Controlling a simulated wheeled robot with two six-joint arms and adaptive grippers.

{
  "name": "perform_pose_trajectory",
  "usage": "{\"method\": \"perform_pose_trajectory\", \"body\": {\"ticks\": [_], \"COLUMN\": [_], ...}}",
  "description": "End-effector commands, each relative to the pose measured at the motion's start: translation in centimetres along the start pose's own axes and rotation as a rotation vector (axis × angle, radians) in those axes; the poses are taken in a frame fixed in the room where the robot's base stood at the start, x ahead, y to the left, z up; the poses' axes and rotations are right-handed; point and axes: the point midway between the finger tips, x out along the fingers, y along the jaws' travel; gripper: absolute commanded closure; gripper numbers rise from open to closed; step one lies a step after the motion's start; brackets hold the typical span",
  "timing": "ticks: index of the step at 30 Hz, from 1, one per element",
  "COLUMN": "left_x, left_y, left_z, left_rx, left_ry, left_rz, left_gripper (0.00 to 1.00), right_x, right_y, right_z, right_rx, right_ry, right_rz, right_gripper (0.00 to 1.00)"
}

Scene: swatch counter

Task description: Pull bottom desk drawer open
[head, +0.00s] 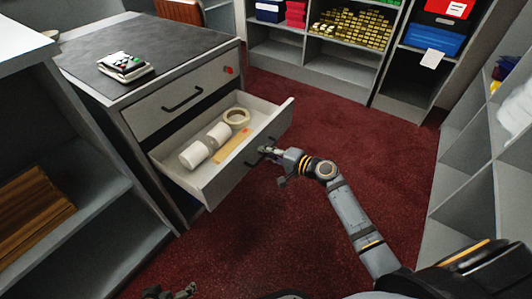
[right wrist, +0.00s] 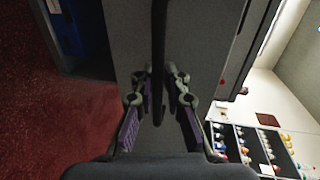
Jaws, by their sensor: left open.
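The grey desk's bottom drawer (head: 212,182) stands out from the desk in the head view, its inside showing. My right gripper (head: 268,151) is at the outer face of that drawer front. In the right wrist view its two fingers (right wrist: 160,105) are apart, with the dark bar handle (right wrist: 158,50) running between them. I see space beside the bar, so the fingers look open around it. My left gripper (head: 170,292) is open at the bottom edge, mostly out of frame, away from the drawer.
The drawer holds white rolls (head: 195,155), a tape ring (head: 237,117) and a tan strip (head: 229,147). The upper drawer (head: 200,80) is shut. Shelves stand around; the red carpet (head: 280,220) before the drawer is clear.

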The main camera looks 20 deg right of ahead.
Motion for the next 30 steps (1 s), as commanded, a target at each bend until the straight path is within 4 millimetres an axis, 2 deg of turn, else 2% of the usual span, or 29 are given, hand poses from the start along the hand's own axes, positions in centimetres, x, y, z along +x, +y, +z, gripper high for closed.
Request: {"method": "perform_pose_trajectory", "body": {"ticks": [11, 14, 21, 24, 30], "left_x": [-0.1, 0.0, 0.0, 0.0, 0.0], "left_y": [0.1, 0.1, 0.1, 0.1, 0.1], "left_z": [-0.1, -0.1, 0.0, 0.0, 0.1], "left_rx": [-0.002, -0.002, -0.002, -0.002, -0.002], "left_ry": [0.004, 0.003, 0.0, 0.0, -0.001], "left_rz": [0.001, 0.001, 0.001, 0.001, 0.001], "left_gripper": [0.0, 0.0, 0.0, 0.0, 0.0], "right_x": [-0.5, -2.1, -8.2, -10.0, -11.6], "right_y": [0.2, 0.3, 0.3, 0.3, 0.1], "right_z": [0.0, 0.0, 0.1, 0.1, 0.0], "right_rx": [0.0, -0.002, -0.004, -0.002, -0.001], "right_ry": [-0.001, -0.002, -0.005, -0.005, -0.003], "right_rz": [0.003, 0.007, 0.011, 0.011, 0.003], "right_gripper": [0.83, 0.83, 0.83, 0.83, 0.83]}}
